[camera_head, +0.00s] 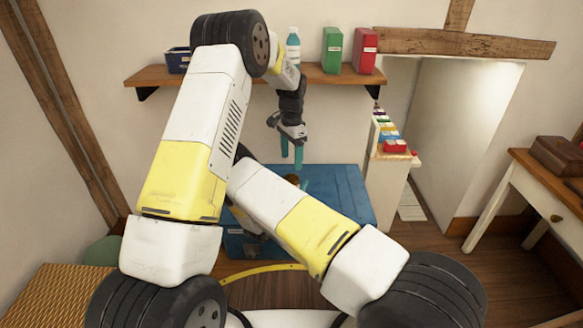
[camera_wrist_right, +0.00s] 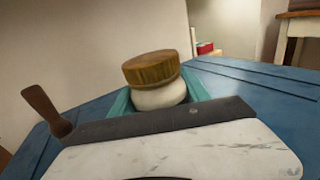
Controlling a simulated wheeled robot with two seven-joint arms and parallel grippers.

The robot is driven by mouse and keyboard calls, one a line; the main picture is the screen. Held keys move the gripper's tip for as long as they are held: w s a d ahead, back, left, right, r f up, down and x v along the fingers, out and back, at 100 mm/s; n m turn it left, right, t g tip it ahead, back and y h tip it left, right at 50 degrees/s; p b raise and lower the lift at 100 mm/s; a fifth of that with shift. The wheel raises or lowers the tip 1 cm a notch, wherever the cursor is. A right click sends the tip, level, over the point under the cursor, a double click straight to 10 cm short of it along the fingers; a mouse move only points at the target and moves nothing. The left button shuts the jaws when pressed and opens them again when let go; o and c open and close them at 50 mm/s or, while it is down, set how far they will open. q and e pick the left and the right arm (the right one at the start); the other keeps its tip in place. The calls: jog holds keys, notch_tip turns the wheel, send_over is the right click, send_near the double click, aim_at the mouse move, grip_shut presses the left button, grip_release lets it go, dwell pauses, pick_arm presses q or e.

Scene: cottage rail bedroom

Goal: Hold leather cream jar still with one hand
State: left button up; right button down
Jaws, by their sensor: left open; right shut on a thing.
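The leather cream jar (camera_wrist_right: 158,95) is a white round jar with a wooden lid, upright on the blue surface (camera_wrist_right: 225,85) in the right wrist view. My right gripper (camera_wrist_right: 160,100) is shut on it, with teal fingers around its sides. In the head view only a small brown bit of the lid (camera_head: 292,179) shows past my right arm, which hides the rest of the jar and most of the right gripper. My left gripper (camera_head: 292,157) is open and empty, pointing down above the blue surface, apart from the jar.
A brown wooden handle (camera_wrist_right: 46,110) sticks up left of the jar. A wall shelf (camera_head: 225,80) above holds a blue bin (camera_head: 178,60), a bottle (camera_head: 293,46), a green box (camera_head: 332,50) and a red box (camera_head: 365,50). A narrow ledge (camera_head: 396,153) with small coloured items stands right.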

aim_at(292, 178)
pick_arm(q)
jog(key=m, duration=1.5)
jog(key=shift+m, duration=0.3)
jog(key=m, duration=0.4)
jog(key=shift+f, duration=4)
